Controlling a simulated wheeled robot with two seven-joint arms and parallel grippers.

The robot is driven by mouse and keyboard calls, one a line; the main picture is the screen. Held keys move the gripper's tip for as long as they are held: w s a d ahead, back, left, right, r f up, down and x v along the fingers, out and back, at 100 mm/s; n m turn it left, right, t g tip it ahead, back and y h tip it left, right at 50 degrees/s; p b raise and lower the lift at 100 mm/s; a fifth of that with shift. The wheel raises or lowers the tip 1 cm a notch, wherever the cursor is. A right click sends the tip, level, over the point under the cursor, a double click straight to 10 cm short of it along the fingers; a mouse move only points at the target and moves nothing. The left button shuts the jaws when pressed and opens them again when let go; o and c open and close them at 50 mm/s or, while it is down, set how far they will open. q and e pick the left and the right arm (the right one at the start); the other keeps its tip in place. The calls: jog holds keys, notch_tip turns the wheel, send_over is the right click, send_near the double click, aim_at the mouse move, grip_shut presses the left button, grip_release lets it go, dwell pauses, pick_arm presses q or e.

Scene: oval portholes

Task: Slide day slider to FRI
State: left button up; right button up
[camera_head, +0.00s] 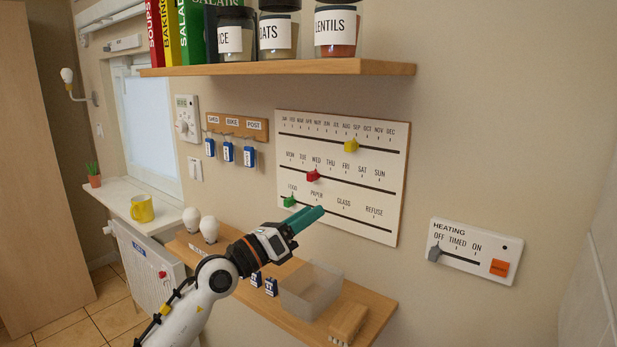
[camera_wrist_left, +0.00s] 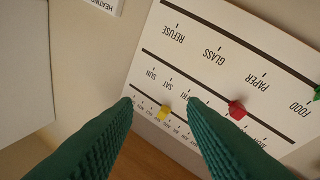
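The white wall board (camera_head: 398,160) carries three slots. The red day slider (camera_head: 313,175) sits on the middle slot under WED, left of FRI (camera_head: 350,169); in the left wrist view the red slider (camera_wrist_left: 237,110) is right of the fingers. The yellow slider (camera_head: 351,146) is on the month slot near SEP. The green slider (camera_head: 290,201) is on the lowest slot near FOOD. My left gripper (camera_head: 317,213) is in front of the board's lower part, below the red slider; in the left wrist view the gripper (camera_wrist_left: 160,103) has its fingers apart and empty. My right gripper is out of view.
A wooden shelf with jars (camera_head: 290,67) is above the board. A heating panel (camera_head: 475,252) is at the right.

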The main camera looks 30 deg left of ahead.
aim_at(309, 176)
pick_arm(q)
jog(key=w+a+r+m+g+y, duration=0.25)
jog(key=a+y, duration=0.35)
jog(key=a, duration=0.4)
jog(key=shift+n+t, duration=0.25)
jog(key=shift+n, duration=0.1)
jog(key=w+p, duration=0.1)
jog(key=w, duration=0.2)
jog(key=w+p, duration=0.2)
jog(key=w, duration=0.2)
jog(key=w+d+p, duration=0.1)
jog(key=w+p, duration=0.1)
jog(key=w, duration=0.1)
jog(key=shift+w+d+r, duration=0.1)
jog(key=shift+w+r, duration=0.05)
jog(key=shift+w, duration=0.65)
grip_shut()
